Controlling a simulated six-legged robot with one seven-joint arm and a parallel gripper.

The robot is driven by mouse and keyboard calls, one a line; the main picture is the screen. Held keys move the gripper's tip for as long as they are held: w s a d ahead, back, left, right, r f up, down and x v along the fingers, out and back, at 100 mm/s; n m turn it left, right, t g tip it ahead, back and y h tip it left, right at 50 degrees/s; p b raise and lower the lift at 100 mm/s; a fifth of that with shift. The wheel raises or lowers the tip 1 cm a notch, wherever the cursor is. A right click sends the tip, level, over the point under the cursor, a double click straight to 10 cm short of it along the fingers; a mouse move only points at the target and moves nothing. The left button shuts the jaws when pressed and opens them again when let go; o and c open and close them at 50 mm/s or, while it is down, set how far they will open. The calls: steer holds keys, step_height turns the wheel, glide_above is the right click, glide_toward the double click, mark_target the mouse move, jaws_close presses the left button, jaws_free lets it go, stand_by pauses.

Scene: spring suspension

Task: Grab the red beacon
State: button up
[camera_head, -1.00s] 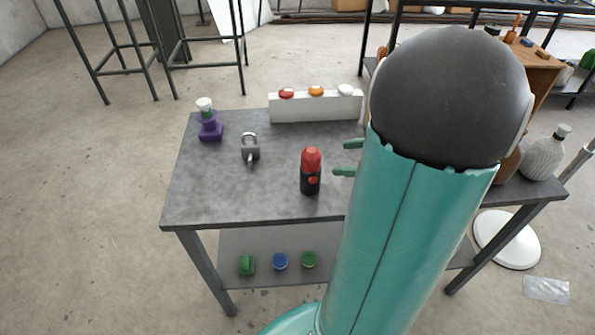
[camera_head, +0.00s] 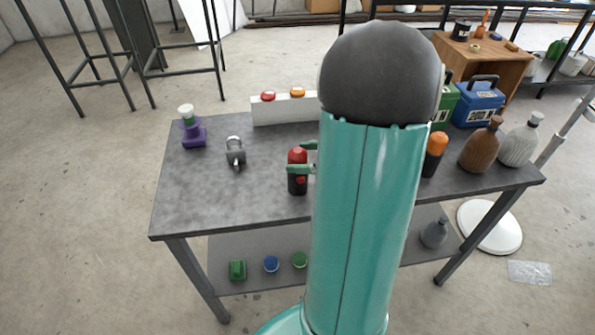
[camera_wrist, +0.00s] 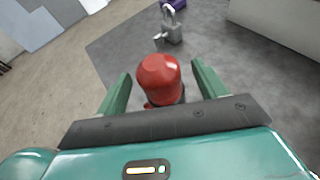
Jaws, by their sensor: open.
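The red beacon (camera_head: 297,172), a dark cylinder with a red cap and a red spot on its side, stands upright on the grey table (camera_head: 200,205). In the wrist view its red dome (camera_wrist: 158,68) lies between the two green fingers of my gripper (camera_wrist: 160,90). In the head view the green fingertips of my gripper (camera_head: 304,157) are at the beacon, one crossing in front of it and one behind. The jaws are open, with gaps at both sides of the dome. My arm hides the rest of the gripper in the head view.
A padlock (camera_head: 236,153) and a purple item (camera_head: 193,130) stand left of the beacon. A white box with coloured buttons (camera_head: 270,112) is behind. An orange-topped beacon (camera_head: 435,153), brown bottle (camera_head: 481,147) and blue case (camera_head: 478,104) stand at right. The table's front left is clear.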

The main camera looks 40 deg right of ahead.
steer(key=x, duration=0.3)
steer(key=shift+w+a+f, duration=0.15)
steer(key=shift+w+f, duration=0.05)
steer(key=shift+w, duration=0.15)
steer(key=shift+c, duration=0.2)
steer(key=c, duration=1.1)
steer(key=shift+r, duration=0.15)
